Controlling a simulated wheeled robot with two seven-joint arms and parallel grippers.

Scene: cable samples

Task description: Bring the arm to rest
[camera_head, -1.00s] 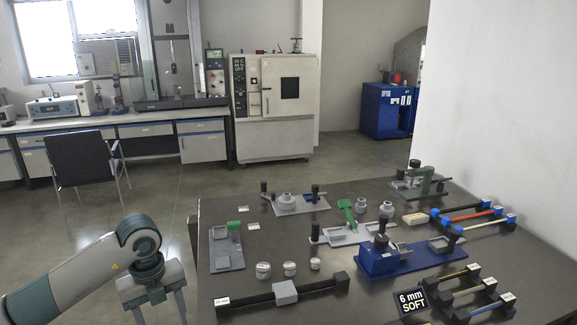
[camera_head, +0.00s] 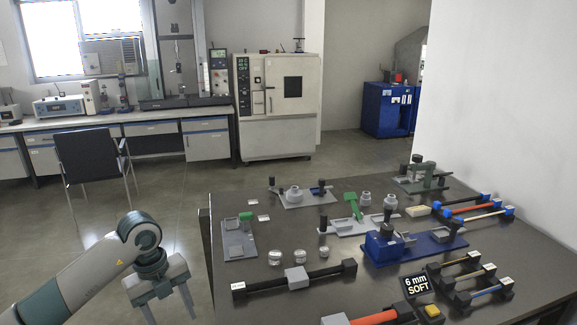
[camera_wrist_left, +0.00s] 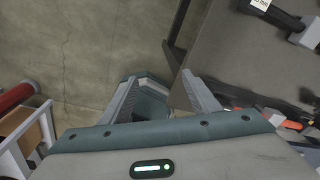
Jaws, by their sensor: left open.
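My left arm comes in from the lower left in the head view. My left gripper (camera_head: 170,304) hangs beside the left edge of the dark table (camera_head: 228,207), with its fingers pointing down. The fingers are apart with nothing between them. In the left wrist view the two fingers of my left gripper (camera_wrist_left: 162,98) are spread over the floor and the table's edge. My right gripper is in neither view.
A black chair (camera_head: 88,157) stands behind on open floor.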

